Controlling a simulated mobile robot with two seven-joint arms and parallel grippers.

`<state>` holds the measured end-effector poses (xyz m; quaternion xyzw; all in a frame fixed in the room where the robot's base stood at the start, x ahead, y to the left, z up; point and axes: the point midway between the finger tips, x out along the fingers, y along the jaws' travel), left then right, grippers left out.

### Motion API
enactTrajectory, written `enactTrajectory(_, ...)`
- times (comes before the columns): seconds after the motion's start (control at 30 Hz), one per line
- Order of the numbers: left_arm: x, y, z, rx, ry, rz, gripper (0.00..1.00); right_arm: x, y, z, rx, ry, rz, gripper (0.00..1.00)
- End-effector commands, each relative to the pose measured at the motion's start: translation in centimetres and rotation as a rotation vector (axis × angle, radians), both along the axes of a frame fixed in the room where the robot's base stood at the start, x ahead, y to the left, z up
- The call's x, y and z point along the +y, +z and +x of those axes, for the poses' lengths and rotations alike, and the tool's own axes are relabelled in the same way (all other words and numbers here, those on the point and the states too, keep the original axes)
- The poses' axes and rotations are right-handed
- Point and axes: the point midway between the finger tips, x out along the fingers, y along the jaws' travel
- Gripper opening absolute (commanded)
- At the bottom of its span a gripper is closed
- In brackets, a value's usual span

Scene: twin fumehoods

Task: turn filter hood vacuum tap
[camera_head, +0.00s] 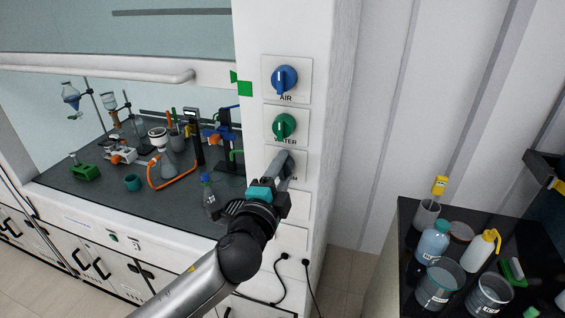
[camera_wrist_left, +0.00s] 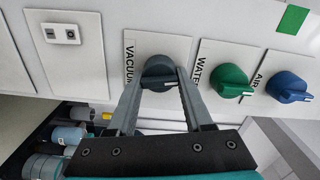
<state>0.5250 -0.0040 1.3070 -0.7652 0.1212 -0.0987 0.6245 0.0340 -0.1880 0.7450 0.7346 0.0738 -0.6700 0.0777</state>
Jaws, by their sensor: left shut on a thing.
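The vacuum tap (camera_wrist_left: 159,70) is a dark grey knob on a white plate marked VACUUM in the left wrist view. In the head view its plate (camera_head: 301,160) is the third one down on the white post, and the knob is mostly hidden by my gripper. My left gripper (camera_head: 284,165) reaches up to it from below. In the left wrist view the fingers of my left gripper (camera_wrist_left: 159,86) are shut on the knob, one on each side. My right gripper is not in view.
Above the vacuum plate are the green water tap (camera_head: 283,126) and the blue air tap (camera_head: 285,79). Glassware and a filter flask (camera_head: 170,160) stand in the hood at left. A dark table (camera_head: 405,240) with several bottles and beakers is at right.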

Motion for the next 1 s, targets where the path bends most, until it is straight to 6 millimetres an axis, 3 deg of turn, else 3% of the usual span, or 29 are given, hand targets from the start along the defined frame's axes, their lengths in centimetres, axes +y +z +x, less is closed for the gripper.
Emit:
enactTrajectory(0.4, -0.01, -0.09, -0.02, -0.058, 0.0, 0.183, 0.0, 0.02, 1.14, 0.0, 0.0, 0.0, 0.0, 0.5)
enactTrajectory(0.97, -0.01, -0.14, -0.02, -0.068, 0.0, 0.21, 0.0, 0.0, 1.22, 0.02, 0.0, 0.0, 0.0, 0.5)
enactTrajectory(1.0, -0.01, -0.14, -0.02, -0.068, 0.0, 0.21, 0.54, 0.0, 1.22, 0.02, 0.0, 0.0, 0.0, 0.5)
